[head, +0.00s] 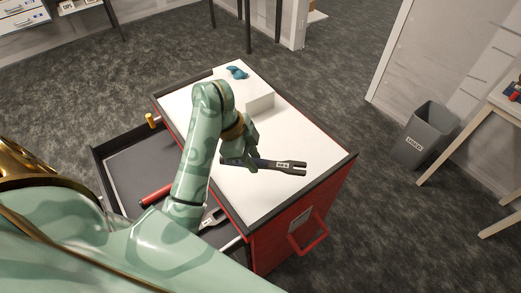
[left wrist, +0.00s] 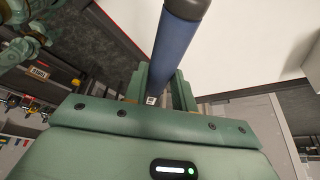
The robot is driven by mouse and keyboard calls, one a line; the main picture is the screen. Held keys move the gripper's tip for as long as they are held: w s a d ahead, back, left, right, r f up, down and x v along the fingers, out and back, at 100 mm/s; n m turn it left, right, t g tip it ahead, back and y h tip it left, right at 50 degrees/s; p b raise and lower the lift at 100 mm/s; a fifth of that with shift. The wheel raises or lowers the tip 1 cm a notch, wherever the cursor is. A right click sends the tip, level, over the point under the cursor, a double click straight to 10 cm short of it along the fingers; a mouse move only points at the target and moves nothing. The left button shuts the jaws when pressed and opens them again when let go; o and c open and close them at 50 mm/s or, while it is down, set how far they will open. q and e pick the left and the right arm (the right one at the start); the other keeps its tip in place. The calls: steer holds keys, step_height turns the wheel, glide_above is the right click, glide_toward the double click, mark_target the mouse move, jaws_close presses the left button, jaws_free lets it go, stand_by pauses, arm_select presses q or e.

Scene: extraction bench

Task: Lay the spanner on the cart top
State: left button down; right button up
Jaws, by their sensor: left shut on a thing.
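The spanner (head: 285,166) has a dark forked end and a label on its shaft. My left gripper (head: 246,156) is shut on it, with the forked end pointing right over the cart. In the left wrist view the spanner's blue handle (left wrist: 178,48) with a dark end cap stands between the fingers (left wrist: 155,92). The white cart top (head: 304,133) lies beneath it; I cannot tell whether the spanner touches it. My left forearm hides part of the top. My right gripper cannot be made out.
A blue crumpled item (head: 237,72) and a white block (head: 260,103) are on the far part of the top. An open drawer (head: 128,167) at left holds a red-handled tool (head: 156,194). A grey bin (head: 427,134) stands at right. The top's right part is clear.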

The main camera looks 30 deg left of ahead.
arm_select(q)
steer(key=w+f+b, duration=0.1)
steer(key=w+f, duration=0.1)
steer(key=w+a+f+b, duration=0.1)
steer(key=w+f, duration=0.1)
steer(key=w, duration=0.1)
steer(key=w+a+f+b, duration=0.1)
steer(key=w+f, duration=0.1)
steer(key=shift+w+f, duration=0.25)
steer(key=shift+w+a+f+b, duration=0.15)
steer(key=shift+w+f+b, duration=0.3)
steer(key=shift+f+b, duration=0.05)
steer(key=shift+w+f+b, duration=0.2)
steer(key=shift+f+b, duration=0.3)
steer(key=shift+f, duration=1.15)
arm_select(e)
steer(key=shift+s+d+f, duration=0.15)
steer(key=shift+f, duration=1.35)
steer(key=shift+s+d+f, duration=0.1)
steer(key=shift+s+f, duration=0.05)
steer(key=shift+f, duration=1.3)
arm_select(q)
steer(key=shift+f, duration=0.1)
arm_select(e)
steer(key=shift+f, duration=0.1)
arm_select(q)
steer(key=c, duration=1.4)
jaws_free()
steer(key=shift+c, duration=0.2)
steer(key=o, duration=0.3)
